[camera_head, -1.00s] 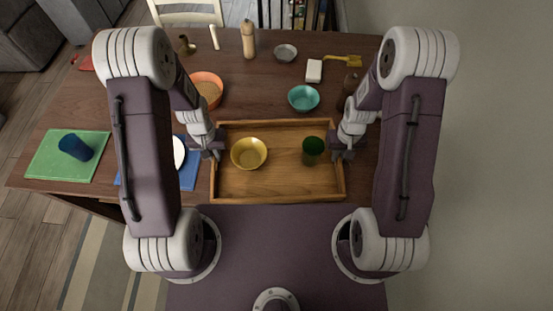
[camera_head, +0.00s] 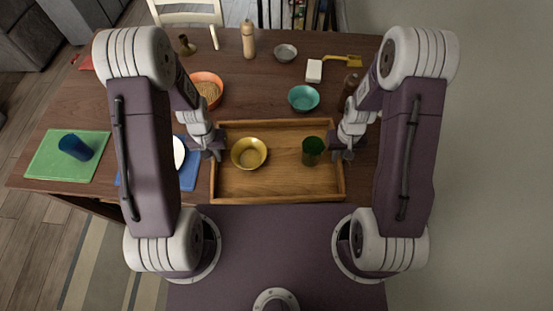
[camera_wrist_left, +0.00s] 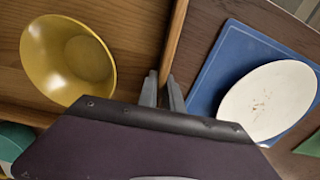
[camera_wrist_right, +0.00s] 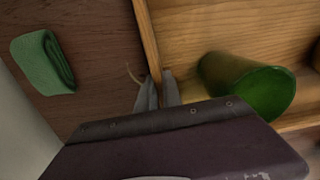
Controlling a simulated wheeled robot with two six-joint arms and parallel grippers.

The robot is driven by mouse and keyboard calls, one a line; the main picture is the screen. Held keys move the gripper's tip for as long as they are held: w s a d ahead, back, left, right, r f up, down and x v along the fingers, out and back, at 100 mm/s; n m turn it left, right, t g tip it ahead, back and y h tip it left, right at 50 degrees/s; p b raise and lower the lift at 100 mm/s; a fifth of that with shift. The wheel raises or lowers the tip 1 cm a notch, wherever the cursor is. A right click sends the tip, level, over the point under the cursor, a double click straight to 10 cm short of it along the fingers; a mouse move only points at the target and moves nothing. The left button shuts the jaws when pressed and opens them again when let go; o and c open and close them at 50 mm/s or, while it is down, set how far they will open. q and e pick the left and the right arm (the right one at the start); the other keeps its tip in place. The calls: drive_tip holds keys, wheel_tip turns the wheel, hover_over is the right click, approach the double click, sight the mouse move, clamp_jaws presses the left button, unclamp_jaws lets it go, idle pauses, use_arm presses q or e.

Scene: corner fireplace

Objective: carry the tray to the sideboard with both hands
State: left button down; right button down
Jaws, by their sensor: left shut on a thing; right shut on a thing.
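The wooden tray (camera_head: 280,186) lies in front of me, at the near side of the dark table. It holds a yellow bowl (camera_head: 249,153) at its left and a green cup (camera_head: 313,151) at its right. My left gripper (camera_head: 218,152) is shut on the tray's left wall; the left wrist view shows its fingers (camera_wrist_left: 163,90) on either side of that wall. My right gripper (camera_head: 338,152) is shut on the tray's right wall, and its fingers show in the right wrist view (camera_wrist_right: 158,92). I cannot tell whether the tray touches the table. The sideboard is not recognisable in view.
A teal bowl (camera_head: 303,98) and an orange bowl (camera_head: 207,88) stand beyond the tray. A blue mat (camera_wrist_left: 230,72) with a white plate (camera_wrist_left: 268,100) lies close to its left. A folded green cloth (camera_wrist_right: 43,62) lies to its right. A wall (camera_head: 490,150) is at right.

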use_arm(q)
drive_tip(key=shift+w+r, duration=0.1)
drive_tip(key=shift+r, duration=0.05)
use_arm(e)
drive_tip(key=shift+w+r, duration=0.1)
drive_tip(key=shift+r, duration=0.1)
